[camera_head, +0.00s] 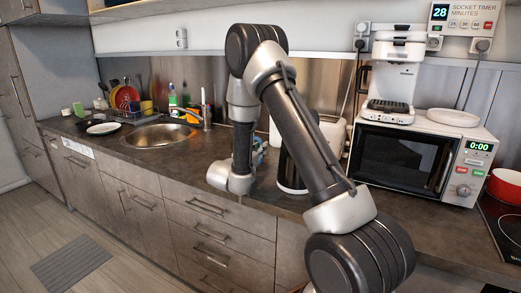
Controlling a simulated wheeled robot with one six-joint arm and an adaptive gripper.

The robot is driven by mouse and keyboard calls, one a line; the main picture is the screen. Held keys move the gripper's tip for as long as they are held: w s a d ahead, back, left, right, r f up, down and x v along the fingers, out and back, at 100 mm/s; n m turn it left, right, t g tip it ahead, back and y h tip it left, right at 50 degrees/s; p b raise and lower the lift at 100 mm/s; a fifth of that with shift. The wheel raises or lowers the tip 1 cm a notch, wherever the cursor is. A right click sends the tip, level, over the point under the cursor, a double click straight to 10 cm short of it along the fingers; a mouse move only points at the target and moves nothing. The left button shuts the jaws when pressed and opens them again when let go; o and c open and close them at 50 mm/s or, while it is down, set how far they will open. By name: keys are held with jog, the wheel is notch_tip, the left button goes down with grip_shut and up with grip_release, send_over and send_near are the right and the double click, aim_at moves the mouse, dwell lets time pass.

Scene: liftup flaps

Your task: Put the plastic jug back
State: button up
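No plastic jug shows clearly enough to name with certainty. A dark upright vessel with a pale base (289,178) stands on the counter, partly hidden behind my arm. A white form (334,134) shows behind my arm beside the microwave; I cannot tell what it is. A white coffee machine (396,78) stands on top of the microwave (402,158). My arm reaches over the counter and bends down at the wrist, left of the dark vessel. My gripper is mostly hidden behind the wrist, so its fingers and anything in them cannot be made out.
The counter (340,203) runs along the wall. A sink (158,136) and a dish rack with colourful dishes (126,101) are at the left. A white plate (454,117) lies on the microwave. A red pot (505,186) and a hob (503,222) are at the right.

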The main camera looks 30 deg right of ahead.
jog(key=o, duration=0.3)
jog(key=shift+o, duration=0.2)
jog(key=shift+r, duration=0.1)
jog(key=v, duration=1.2)
jog(key=shift+a, duration=0.1)
